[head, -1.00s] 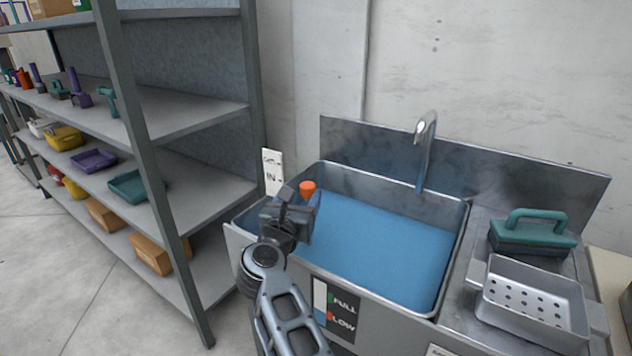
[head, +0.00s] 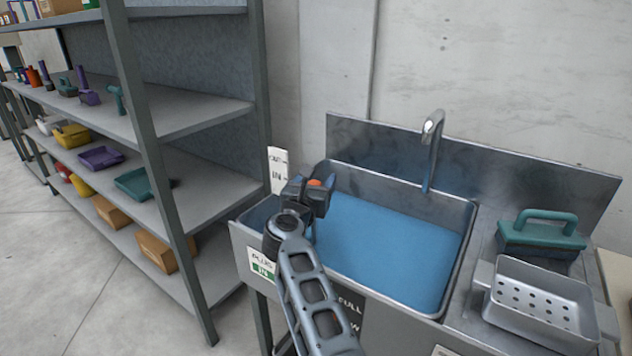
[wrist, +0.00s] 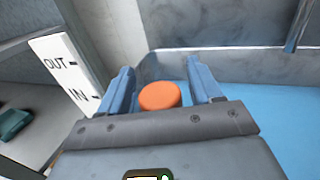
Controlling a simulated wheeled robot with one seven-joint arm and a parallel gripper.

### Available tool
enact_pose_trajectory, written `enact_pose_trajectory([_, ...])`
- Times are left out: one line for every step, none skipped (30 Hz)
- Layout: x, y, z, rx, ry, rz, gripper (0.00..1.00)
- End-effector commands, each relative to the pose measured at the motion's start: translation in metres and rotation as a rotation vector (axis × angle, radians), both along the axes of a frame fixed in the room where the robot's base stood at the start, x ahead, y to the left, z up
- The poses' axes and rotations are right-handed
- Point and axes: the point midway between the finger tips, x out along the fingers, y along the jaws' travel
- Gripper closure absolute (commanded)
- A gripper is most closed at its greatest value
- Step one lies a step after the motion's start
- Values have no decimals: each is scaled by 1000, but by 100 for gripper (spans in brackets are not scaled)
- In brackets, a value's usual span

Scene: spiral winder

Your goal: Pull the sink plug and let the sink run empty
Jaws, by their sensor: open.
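The metal sink (head: 462,250) holds blue water (head: 385,245). The orange plug knob (head: 314,183) shows at the sink's left end, and it also shows in the wrist view (wrist: 160,96). My gripper (head: 318,180) is at the knob. In the wrist view my open fingers (wrist: 163,88) stand one on each side of the knob, with a gap visible on both sides. Whatever is below the knob is hidden. A white OUT/IN plate (wrist: 68,75) stands left of my gripper and also shows in the head view (head: 278,170).
A faucet (head: 432,150) rises at the sink's back edge. A green-handled brush (head: 541,235) and a perforated metal tray (head: 540,300) are on the right counter. A grey shelf rack (head: 180,230) with tools and bins stands close on the left.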

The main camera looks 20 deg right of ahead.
Motion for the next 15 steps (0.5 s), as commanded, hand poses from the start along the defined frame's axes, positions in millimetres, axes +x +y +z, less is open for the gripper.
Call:
enact_pose_trajectory([0,0,0,0,0,0,39])
enact_pose_trajectory([0,0,0,0,0,0,42])
enact_pose_trajectory([0,0,0,0,0,0,46])
enact_pose_trajectory([0,0,0,0,0,0,48])
enact_pose_trajectory([0,0,0,0,0,0,51])
enact_pose_trajectory([0,0,0,0,0,0,55])
enact_pose_trajectory([0,0,0,0,0,0,58])
enact_pose_trajectory([0,0,0,0,0,0,61])
enact_pose_trajectory([0,0,0,0,0,0,65])
enact_pose_trajectory([0,0,0,0,0,0,68])
enact_pose_trajectory([0,0,0,0,0,0,70])
enact_pose_trajectory([0,0,0,0,0,0,74])
enact_pose_trajectory([0,0,0,0,0,0,77])
enact_pose_trajectory([0,0,0,0,0,0,80])
enact_pose_trajectory([0,0,0,0,0,0,84])
